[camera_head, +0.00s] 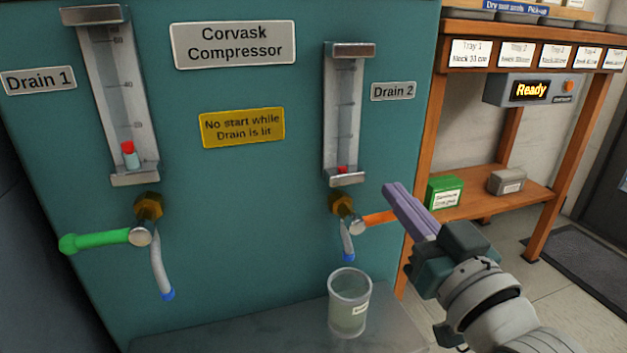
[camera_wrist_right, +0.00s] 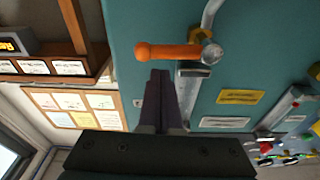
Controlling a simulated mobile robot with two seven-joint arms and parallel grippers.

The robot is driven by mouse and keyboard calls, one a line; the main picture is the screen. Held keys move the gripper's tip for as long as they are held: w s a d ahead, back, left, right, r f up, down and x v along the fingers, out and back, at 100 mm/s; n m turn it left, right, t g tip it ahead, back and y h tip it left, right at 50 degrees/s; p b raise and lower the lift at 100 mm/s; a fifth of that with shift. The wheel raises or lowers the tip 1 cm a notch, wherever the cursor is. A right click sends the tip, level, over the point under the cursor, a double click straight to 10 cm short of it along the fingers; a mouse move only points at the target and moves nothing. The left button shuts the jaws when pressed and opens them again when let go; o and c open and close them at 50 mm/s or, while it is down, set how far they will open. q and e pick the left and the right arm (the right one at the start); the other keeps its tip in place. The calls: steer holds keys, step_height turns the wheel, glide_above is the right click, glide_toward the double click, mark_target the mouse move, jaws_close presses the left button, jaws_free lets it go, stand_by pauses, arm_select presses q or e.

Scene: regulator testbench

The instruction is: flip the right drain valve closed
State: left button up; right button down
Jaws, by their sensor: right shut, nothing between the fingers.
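The right drain valve, under the "Drain 2" gauge, has an orange handle (camera_head: 378,218) that points sideways to the right from its brass fitting (camera_head: 341,205). In the right wrist view the orange handle (camera_wrist_right: 168,52) lies across the picture just beyond my fingertips. My right gripper (camera_head: 390,188) is shut and empty, its purple fingers at the outer end of the handle. I cannot tell whether they touch it. The right gripper also shows in the wrist view (camera_wrist_right: 160,74). My left gripper is not in view.
The left drain valve has a green handle (camera_head: 95,240) pointing left. A clear cup (camera_head: 349,302) stands on the ledge below the right spout (camera_head: 348,245). A wooden shelf (camera_head: 500,200) with a green box (camera_head: 445,192) stands to the right of the teal panel (camera_head: 240,210).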

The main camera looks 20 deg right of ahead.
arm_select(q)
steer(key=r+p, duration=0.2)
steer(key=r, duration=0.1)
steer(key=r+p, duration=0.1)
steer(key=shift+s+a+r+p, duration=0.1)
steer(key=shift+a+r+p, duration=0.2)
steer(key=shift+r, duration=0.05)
arm_select(e)
steer(key=s, duration=0.9)
steer(key=shift+s+r, duration=0.3)
steer(key=shift+r, duration=0.05)
steer(key=shift+d, duration=0.1)
